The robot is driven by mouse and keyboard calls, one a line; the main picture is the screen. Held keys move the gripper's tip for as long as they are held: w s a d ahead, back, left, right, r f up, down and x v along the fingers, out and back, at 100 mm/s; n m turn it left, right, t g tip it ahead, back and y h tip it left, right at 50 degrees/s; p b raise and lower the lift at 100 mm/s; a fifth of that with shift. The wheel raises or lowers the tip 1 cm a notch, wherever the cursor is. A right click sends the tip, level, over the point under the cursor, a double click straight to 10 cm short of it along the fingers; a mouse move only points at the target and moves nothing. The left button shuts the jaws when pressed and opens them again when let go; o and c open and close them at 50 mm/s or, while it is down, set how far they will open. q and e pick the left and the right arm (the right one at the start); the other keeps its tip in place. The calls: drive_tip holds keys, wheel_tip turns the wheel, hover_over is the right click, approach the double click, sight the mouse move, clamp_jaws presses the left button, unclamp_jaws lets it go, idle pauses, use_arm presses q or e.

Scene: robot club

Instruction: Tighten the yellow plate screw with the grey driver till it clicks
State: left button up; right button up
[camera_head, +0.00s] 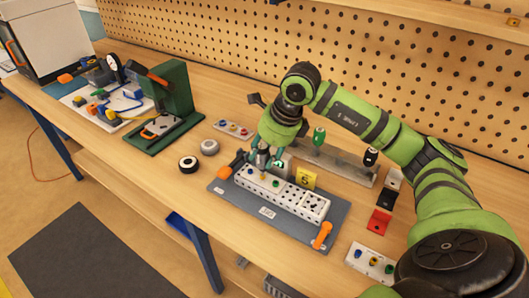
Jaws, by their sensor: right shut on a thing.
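My right gripper (268,158) reaches down from the back to the left end of a long white plate (287,199). It is shut on a slim grey tool, which looks like the grey driver (262,159), held roughly upright over the plate. Small coloured screw heads sit at the plate's left end, below the gripper. The yellow screw is too small and too close to the gripper to make out surely, and whether the driver tip touches it cannot be told. My left gripper is not in view.
The plate lies on a dark grey mat (225,188) with an orange clamp (322,235) at its right end. Behind stands a rack (335,160) with a green driver (319,136) and a black one (370,157). A yellow card (306,177) stands behind the plate.

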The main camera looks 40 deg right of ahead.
drive_tip(key=shift+b, duration=0.35)
idle(0.5)
drive_tip(key=o, duration=1.7)
drive_tip(key=shift+c, duration=0.2)
